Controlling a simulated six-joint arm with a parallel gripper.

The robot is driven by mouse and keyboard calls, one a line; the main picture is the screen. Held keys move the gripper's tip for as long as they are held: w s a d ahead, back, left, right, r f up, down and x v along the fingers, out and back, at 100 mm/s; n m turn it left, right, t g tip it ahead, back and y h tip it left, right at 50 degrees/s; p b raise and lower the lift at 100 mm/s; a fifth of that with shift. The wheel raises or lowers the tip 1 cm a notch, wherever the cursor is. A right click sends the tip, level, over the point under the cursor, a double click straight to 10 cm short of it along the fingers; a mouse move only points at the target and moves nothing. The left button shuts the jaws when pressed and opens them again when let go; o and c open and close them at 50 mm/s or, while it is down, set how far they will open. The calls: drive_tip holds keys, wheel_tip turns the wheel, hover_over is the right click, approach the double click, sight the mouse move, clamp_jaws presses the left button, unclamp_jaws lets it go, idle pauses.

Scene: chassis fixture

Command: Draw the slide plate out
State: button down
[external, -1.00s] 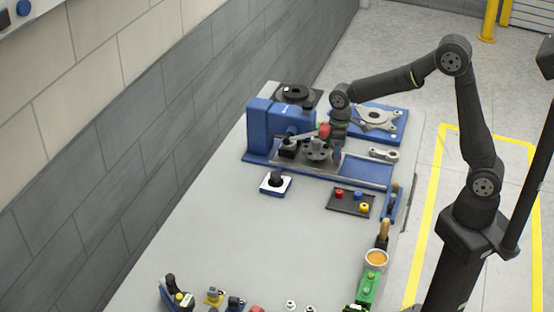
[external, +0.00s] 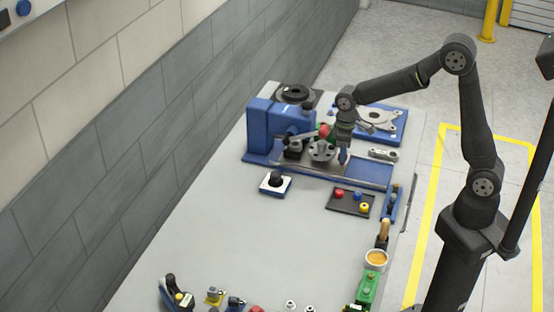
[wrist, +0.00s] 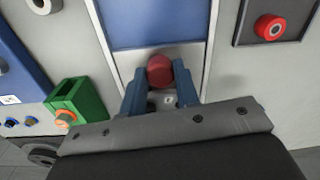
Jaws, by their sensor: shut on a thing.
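The grey slide plate (external: 332,167) lies in the long blue rail base (external: 374,174), with a round dark fixture (external: 321,150) on top. A red knob (wrist: 160,70) stands at the plate's end in the wrist view. My gripper (external: 344,156) is at that right-hand end, pointing down. In the wrist view my blue fingers (wrist: 160,88) are on both sides of the knob and shut on it. The bare blue channel (wrist: 155,25) lies ahead of the knob.
A blue housing (external: 285,120) stands at the rail's left end. A dark tray (external: 350,202) with red and yellow knobs lies nearer the camera. A blue plate with a grey casting (external: 384,117) lies behind. A green box (wrist: 76,108) is left in the wrist view.

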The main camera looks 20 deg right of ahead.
drive_tip(key=s+d, duration=0.9)
drive_tip(key=shift+s+d, duration=0.25)
drive_tip(key=c, duration=1.1)
unclamp_jaws()
drive_tip(key=shift+s+d, duration=0.1)
drive_tip(key=shift+r, duration=0.1)
drive_tip(key=shift+r, duration=0.4)
wheel_tip(320, 180, up, 16)
drive_tip(key=shift+w+r, duration=0.2)
drive_tip(key=shift+w, duration=0.1)
drive_tip(key=shift+d, duration=0.1)
